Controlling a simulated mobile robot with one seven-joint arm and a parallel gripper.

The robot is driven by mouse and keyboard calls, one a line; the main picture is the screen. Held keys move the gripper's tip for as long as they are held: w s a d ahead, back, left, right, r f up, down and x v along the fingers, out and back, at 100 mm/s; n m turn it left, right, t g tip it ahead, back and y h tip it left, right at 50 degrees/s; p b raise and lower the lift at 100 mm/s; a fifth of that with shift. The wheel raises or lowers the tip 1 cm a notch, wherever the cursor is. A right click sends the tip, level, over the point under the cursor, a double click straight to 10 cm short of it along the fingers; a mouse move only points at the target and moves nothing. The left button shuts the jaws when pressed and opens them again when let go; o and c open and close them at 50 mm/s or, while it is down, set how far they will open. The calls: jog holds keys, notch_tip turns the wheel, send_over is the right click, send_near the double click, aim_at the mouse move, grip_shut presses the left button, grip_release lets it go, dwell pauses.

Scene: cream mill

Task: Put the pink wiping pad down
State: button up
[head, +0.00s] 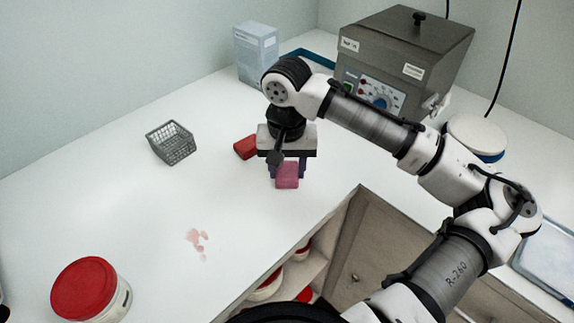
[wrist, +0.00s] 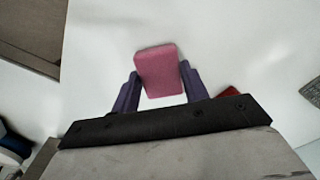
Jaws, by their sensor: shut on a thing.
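The pink wiping pad (head: 287,176) is a small pink block held between the purple fingers of my gripper (head: 288,168). In the wrist view the pad (wrist: 159,70) sits between the two fingers of the gripper (wrist: 158,88), with its far part sticking out past the tips. The gripper points down over the white counter (head: 120,190), near its front edge. I cannot tell whether the pad touches the counter. Pinkish smears (head: 197,243) lie on the counter to the front left of the gripper.
A red block (head: 245,147) lies just left of my gripper, partly hidden in the wrist view (wrist: 231,92). A grey wire basket (head: 171,143) stands further left. A red-lidded tub (head: 88,288) is at front left. A grey machine (head: 405,60) and a pale blue box (head: 256,52) stand behind.

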aim_at(287, 172)
jog(key=shift+f, duration=0.1)
jog(key=o, duration=1)
jog(key=shift+c, duration=0.2)
notch_tip(287, 172, up, 12)
jog(key=b, duration=0.1)
